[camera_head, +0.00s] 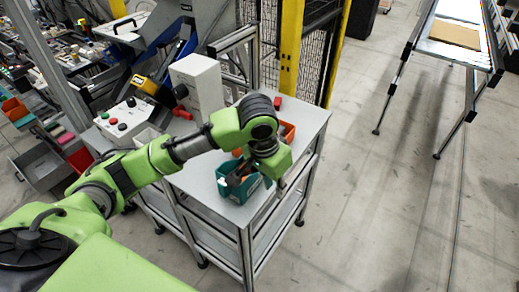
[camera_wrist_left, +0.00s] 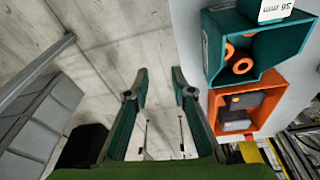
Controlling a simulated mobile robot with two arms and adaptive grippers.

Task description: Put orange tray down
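The orange tray (camera_head: 289,131) is on the grey table, partly hidden behind my left arm in the head view. In the left wrist view the orange tray (camera_wrist_left: 222,104) is at the right, with dark and grey pieces inside. My left gripper (camera_head: 238,180) is over the table near the teal tray. In the left wrist view the gripper (camera_wrist_left: 160,76) has its fingers apart, with only floor visible between them. It is beside the orange tray and not around it. My right gripper is not in view.
A teal tray (camera_head: 236,194) with orange rings (camera_wrist_left: 243,66) stands beside the orange tray. The table (camera_head: 206,168) also carries a white control box (camera_head: 196,84) and a button box (camera_head: 124,118). A yellow post (camera_head: 290,45) and mesh fence stand behind.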

